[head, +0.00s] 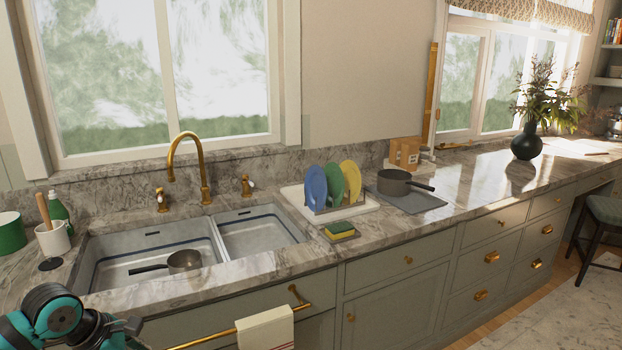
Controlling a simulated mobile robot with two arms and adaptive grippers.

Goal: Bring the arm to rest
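Part of my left arm (52,312), teal and black, shows at the bottom left corner, in front of the counter by the sink. Its joints are bent, and the lower part runs out of the bottom edge of the picture. I make out no fingers of my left gripper. My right arm and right gripper are not in the picture.
A small pot (184,261) sits in the left basin of the double sink (110,262). A dish rack with plates (316,187), a sponge (342,228) and a dark saucepan (394,182) stand on the marble counter. A towel (265,328) hangs on the front rail (215,337).

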